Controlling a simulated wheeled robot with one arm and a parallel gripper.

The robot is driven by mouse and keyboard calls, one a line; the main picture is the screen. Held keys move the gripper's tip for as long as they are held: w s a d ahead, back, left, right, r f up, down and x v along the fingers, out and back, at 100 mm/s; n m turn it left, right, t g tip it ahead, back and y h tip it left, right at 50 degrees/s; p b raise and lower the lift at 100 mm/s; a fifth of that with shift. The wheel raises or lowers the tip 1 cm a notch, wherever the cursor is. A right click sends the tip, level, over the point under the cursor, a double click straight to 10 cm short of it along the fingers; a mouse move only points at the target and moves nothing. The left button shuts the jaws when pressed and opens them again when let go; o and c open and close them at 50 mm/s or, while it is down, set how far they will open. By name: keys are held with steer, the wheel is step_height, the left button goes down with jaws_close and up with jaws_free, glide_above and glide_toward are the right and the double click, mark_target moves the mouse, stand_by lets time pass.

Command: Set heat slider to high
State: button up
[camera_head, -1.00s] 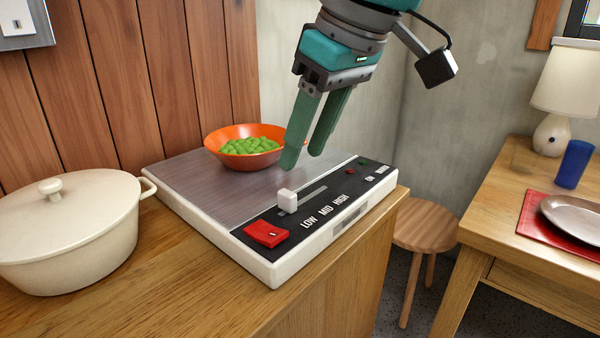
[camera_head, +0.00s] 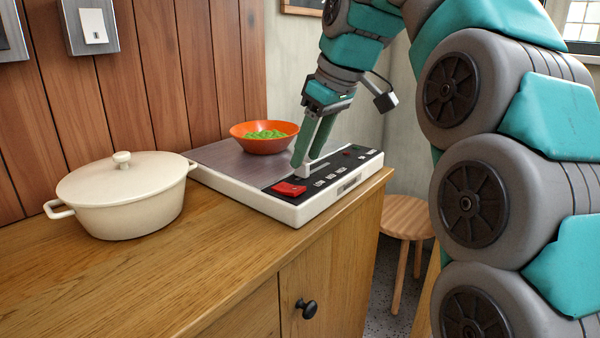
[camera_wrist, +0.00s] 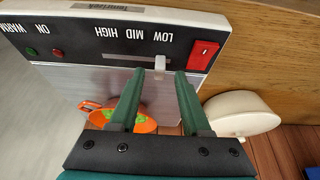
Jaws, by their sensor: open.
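The warming plate (camera_head: 222,160) has a metal top and a black front panel marked LOW, MID and HIGH. Its white heat slider knob (camera_head: 304,171) sits at the LOW end of the slot and also shows in the wrist view (camera_wrist: 160,64). My gripper (camera_head: 305,162) is open and points down at the knob. In the wrist view the fingertips (camera_wrist: 158,73) are spread to either side of the knob, with gaps showing. I cannot tell exactly how deep the tips reach beside it.
An orange bowl (camera_head: 262,146) of green food stands on the plate behind my fingers. A red switch (camera_head: 289,189) is beside the slider's LOW end. A cream lidded pot (camera_head: 125,205) stands left on the wooden counter (camera_head: 240,240). A round stool (camera_head: 405,215) is at right.

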mark_target(302, 169)
steer(key=shift+b+x, duration=0.3)
steer(key=shift+x, duration=0.9)
steer(key=shift+c, duration=0.4)
jaws_close()
